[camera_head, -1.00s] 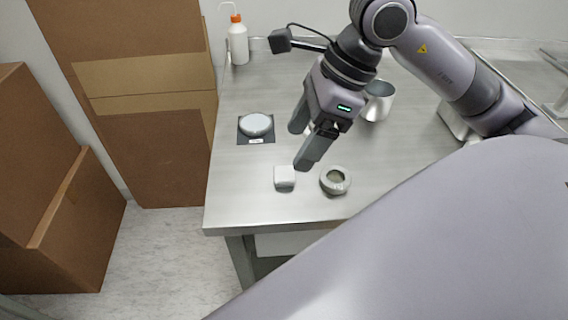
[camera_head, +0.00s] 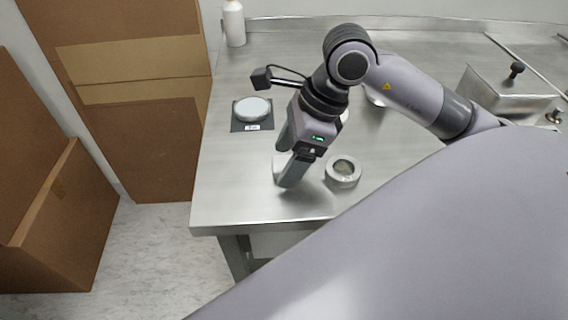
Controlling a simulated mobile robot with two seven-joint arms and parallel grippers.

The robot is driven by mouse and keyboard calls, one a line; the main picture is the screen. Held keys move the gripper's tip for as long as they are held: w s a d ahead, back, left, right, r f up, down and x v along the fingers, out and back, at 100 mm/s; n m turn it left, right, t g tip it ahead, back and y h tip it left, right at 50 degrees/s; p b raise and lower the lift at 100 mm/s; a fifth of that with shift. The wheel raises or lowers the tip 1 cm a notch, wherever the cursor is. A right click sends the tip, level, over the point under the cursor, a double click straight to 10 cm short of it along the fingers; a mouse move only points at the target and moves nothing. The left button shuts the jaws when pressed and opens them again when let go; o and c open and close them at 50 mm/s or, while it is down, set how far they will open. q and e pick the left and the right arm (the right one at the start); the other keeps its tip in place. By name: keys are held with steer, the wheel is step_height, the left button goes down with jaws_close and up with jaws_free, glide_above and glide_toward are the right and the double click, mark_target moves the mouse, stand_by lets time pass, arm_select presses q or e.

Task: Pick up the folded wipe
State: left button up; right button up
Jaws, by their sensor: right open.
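The folded wipe (camera_head: 277,163) is a small white pad on the metal bench, near its front left part. Most of it is hidden behind my right gripper's fingers. My right gripper (camera_head: 286,164) is open and points down at the wipe, with one finger in front of it and the other behind. I cannot tell whether the fingers touch it. My left gripper is not in view.
A grey metal ring (camera_head: 343,172) lies close to the right of the gripper. A white round dish on a dark plate (camera_head: 252,110) lies behind left. A white bottle (camera_head: 234,24) stands at the back. A metal chamber (camera_head: 508,95) stands right. Cardboard boxes (camera_head: 140,110) stand left.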

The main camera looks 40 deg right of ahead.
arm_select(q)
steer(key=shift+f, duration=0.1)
arm_select(e)
steer(key=shift+f, duration=0.15)
steer(key=c, duration=1.1)
arm_select(q)
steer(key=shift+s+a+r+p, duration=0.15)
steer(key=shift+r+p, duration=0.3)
steer(key=shift+p, duration=0.35)
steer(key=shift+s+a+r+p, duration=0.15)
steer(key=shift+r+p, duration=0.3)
steer(key=shift+p, duration=0.3)
arm_select(e)
steer(key=shift+r, duration=10.05)
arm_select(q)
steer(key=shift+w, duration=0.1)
